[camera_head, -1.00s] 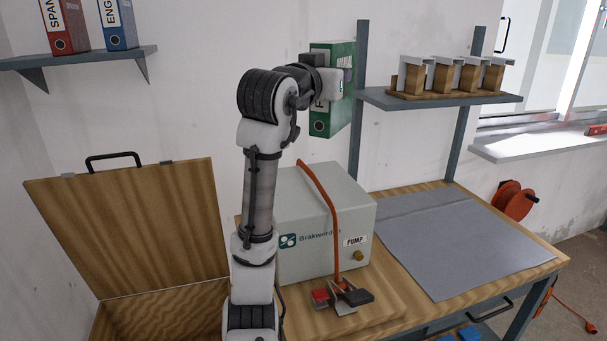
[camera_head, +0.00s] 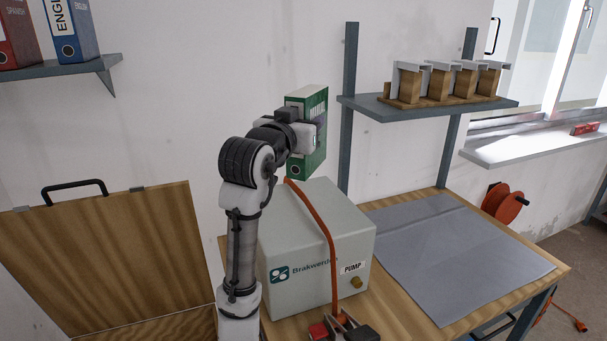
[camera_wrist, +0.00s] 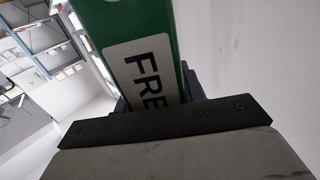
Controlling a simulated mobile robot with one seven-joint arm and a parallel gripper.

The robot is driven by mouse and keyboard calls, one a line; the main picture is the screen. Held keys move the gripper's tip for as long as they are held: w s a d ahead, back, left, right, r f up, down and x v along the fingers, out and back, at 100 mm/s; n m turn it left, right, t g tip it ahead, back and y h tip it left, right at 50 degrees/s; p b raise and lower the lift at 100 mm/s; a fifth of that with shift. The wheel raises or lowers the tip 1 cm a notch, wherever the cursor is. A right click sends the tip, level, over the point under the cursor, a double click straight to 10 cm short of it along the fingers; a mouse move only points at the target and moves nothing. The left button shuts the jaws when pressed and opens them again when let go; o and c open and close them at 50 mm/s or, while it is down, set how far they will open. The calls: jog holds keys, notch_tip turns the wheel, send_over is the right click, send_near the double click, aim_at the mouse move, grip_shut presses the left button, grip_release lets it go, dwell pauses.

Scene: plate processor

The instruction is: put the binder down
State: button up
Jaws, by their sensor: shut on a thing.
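A green binder (camera_head: 317,112) with a white label is held upright in the air by my gripper (camera_head: 302,133). In the head view it is above and behind the pump box, in front of the white wall, and its lower end is near the top of the box. In the wrist view the green binder (camera_wrist: 118,22) fills the upper middle, with a white label that reads "FRE". My gripper is shut on it. The fingers are mostly hidden behind the dark wrist edge and the binder.
A grey pump box (camera_head: 315,245) with an orange hose stands on the wooden bench. A grey mat (camera_head: 460,255) lies clear at right. A shelf (camera_head: 425,108) holds several wooden blocks. A left shelf (camera_head: 60,68) holds a red and a blue binder. A wooden lid (camera_head: 100,255) stands open.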

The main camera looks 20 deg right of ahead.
aim_at(304, 175)
notch_tip(304, 175, down, 12)
jog(key=shift+r+p, duration=0.15)
jog(key=shift+p, duration=0.75)
jog(key=shift+f, duration=0.25)
jog(key=o, duration=1.2)
jog(key=shift+r, duration=0.15)
